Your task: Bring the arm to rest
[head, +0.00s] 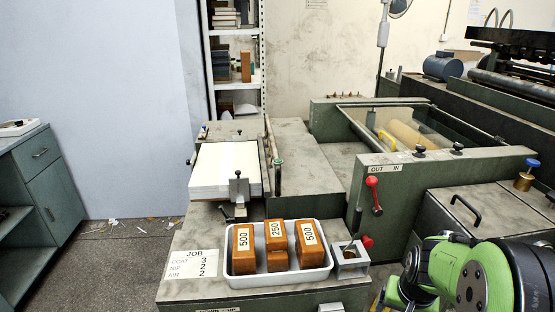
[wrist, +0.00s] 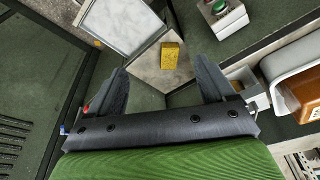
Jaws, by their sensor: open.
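My gripper (wrist: 162,68) shows in the wrist view with its two dark fingers spread wide and nothing between them. A small yellow block (wrist: 169,55) lies on a grey surface beyond the fingertips. My green and black arm (head: 470,278) is folded at the lower right of the head view. The gripper itself cannot be made out in the head view.
A red-knobbed lever (head: 374,190) stands on the green machine (head: 440,168). A cabinet (head: 35,185) stands left, with open floor beside it.

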